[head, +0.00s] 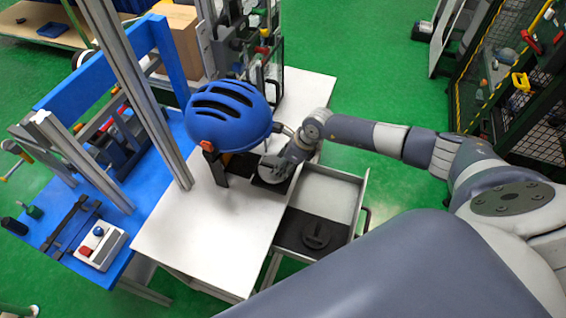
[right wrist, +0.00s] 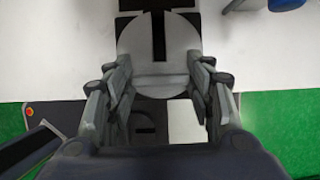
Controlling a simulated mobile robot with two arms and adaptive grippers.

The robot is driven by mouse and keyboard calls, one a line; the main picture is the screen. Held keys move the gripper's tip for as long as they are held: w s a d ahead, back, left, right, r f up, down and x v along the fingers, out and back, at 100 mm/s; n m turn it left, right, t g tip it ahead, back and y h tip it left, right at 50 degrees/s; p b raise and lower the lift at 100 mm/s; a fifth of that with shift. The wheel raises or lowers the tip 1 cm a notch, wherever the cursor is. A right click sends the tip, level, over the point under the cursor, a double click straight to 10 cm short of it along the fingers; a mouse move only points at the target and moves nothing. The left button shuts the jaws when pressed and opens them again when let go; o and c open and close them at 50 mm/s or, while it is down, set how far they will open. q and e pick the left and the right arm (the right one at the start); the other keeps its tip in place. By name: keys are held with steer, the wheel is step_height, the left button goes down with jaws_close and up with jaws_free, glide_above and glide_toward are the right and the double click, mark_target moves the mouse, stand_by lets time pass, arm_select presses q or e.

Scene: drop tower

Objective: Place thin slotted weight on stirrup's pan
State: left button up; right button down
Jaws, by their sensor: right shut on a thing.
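A thin grey slotted weight (right wrist: 135,42), a flat disc with a dark slot, is between the fingers of my right gripper (right wrist: 160,68) in the right wrist view. The gripper is shut on it. In the head view my right gripper (head: 281,166) is over the white table's right edge, just right of the blue helmet. A dark flat piece (head: 270,186) shows beneath it; I cannot tell whether this is the stirrup's pan or whether the weight touches it. The stirrup is not clearly visible. My left gripper is not in view.
The blue helmet (head: 229,116) stands close left of the gripper. An open drawer (head: 333,190) holds a dark slotted weight (head: 317,236) on a black insert. The front of the white table (head: 205,240) is clear. A blue bench (head: 75,255) with a frame stands at left.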

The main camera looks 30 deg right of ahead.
steer(key=shift+w+f, duration=0.15)
steer(key=c, duration=0.7)
jaws_free()
steer(key=shift+s, duration=0.2)
steer(key=shift+c, duration=0.2)
steer(key=shift+r, duration=0.35)
steer(key=shift+r+p, duration=0.45)
steer(key=shift+p, duration=0.2)
steer(key=b+v, duration=0.4)
steer(key=v, duration=0.7)
steer(key=shift+r, duration=0.3)
